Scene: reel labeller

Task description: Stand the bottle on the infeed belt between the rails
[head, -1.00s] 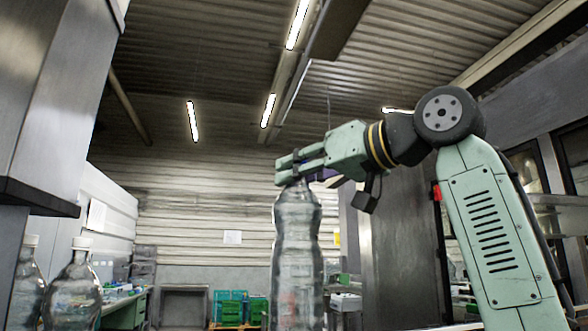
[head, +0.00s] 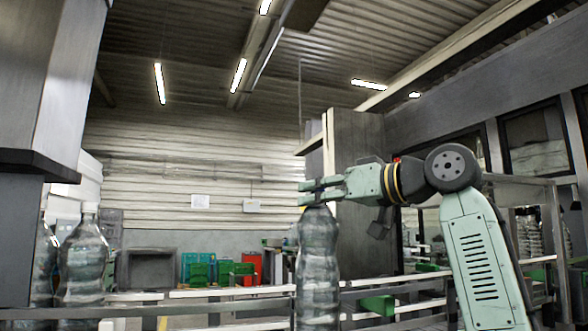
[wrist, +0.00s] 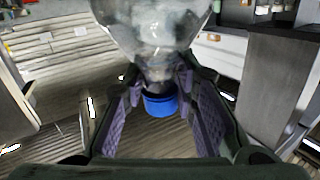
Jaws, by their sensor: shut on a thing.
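My gripper (head: 318,191) is shut on the neck of a clear plastic bottle (head: 318,265), which hangs upright below the fingers in the head view. In the wrist view the bottle (wrist: 158,25) shows its clear shoulder and a blue cap (wrist: 160,105) between the purple-padded fingers (wrist: 160,88). The bottle's base is cut off by the lower edge of the head view. Pale rails (head: 225,304) run across behind the bottle. I cannot tell from these frames which of them border the infeed belt; no belt surface shows clearly.
Other clear bottles with white caps (head: 84,262) stand at the left, beside a grey metal cabinet or column (head: 60,90). Green and red crates (head: 200,268) sit farther back. A metal frame with dark windows (head: 535,140) fills the right side.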

